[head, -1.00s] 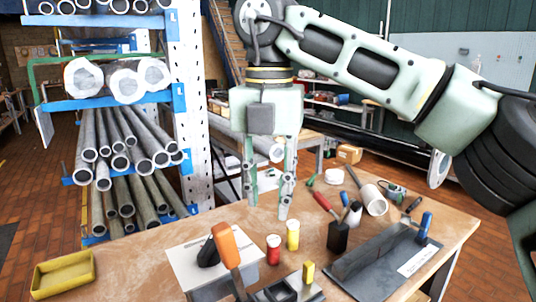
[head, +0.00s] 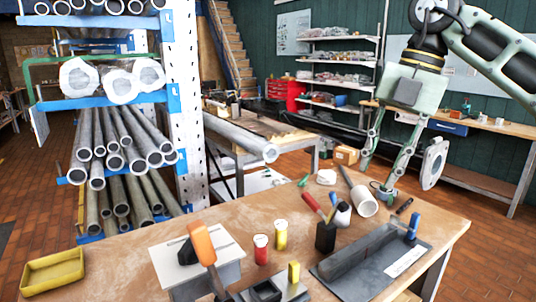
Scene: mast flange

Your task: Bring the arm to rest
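My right gripper (head: 377,178) hangs from the arm at the upper right, fingers pointing down. Its two fingers are apart with nothing visible between them. The fingertips show above or behind the back right part of the wooden workbench (head: 130,258); I see no clear contact with anything. A grey round flange (head: 434,163) with a central hole shows just right of the fingers, apart from them in the picture. My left gripper is not in view.
On the bench stand a white cylinder (head: 365,203), a dark tool holder (head: 325,238), a red pot (head: 261,250), a yellow pot (head: 281,235), a grey tray (head: 340,283) and a yellow tray (head: 52,272). A pipe rack (head: 190,110) stands left.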

